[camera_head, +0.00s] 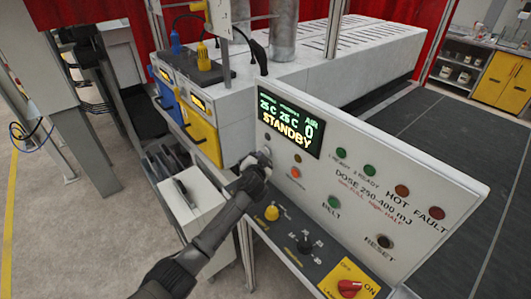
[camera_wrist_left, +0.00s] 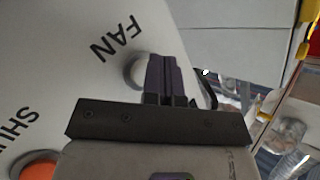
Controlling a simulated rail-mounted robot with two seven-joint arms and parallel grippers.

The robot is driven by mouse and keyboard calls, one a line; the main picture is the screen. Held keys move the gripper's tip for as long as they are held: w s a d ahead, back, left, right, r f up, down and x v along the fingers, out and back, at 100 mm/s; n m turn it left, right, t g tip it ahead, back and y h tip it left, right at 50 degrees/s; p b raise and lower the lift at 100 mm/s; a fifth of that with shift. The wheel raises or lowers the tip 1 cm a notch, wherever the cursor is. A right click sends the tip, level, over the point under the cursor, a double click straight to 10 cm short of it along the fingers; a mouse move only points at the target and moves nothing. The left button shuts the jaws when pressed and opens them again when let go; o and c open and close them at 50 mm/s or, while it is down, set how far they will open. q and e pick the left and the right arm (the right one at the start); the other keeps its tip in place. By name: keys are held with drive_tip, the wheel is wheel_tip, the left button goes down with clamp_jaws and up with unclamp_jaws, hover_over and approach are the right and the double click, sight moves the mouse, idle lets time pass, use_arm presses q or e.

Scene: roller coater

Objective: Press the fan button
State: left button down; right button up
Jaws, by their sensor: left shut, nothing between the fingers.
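The fan button (camera_wrist_left: 133,72) is a pale round button below the word FAN on the white control panel (camera_wrist_left: 55,60) in the left wrist view, partly hidden behind my fingers. My left gripper (camera_wrist_left: 162,57) is shut and empty, with its fingertips right beside or over the button; I cannot tell whether they touch it. In the head view my left gripper (camera_head: 261,160) is at the left part of the panel (camera_head: 400,175), below the lit STANDBY display (camera_head: 290,121), and covers most of the button area. My right gripper is not in view.
An orange button (camera_wrist_left: 38,167) is near the SHU lettering in the left wrist view. In the head view, a yellow knob (camera_head: 271,212), a black knob (camera_head: 304,244) and a red switch (camera_head: 348,288) sit on the lower panel. Blue and yellow boxes (camera_head: 199,130) stand behind.

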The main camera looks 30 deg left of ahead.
use_arm(q)
drive_tip(key=shift+w+d, duration=0.1)
drive_tip(key=shift+w, duration=0.1)
idle(0.4)
drive_tip(key=shift+w+b, duration=0.2)
drive_tip(key=shift+b, duration=0.2)
drive_tip(key=shift+s, duration=0.1)
idle(0.3)
drive_tip(key=shift+s+a+p, duration=0.2)
drive_tip(key=shift+s+p, duration=0.45)
drive_tip(key=shift+s, duration=0.05)
drive_tip(key=s+p, duration=0.1)
drive_tip(key=s, duration=0.1)
drive_tip(key=s+a+p, duration=0.1)
drive_tip(key=s+p, duration=0.1)
drive_tip(key=shift+s+a, duration=0.2)
drive_tip(key=shift+s, duration=0.2)
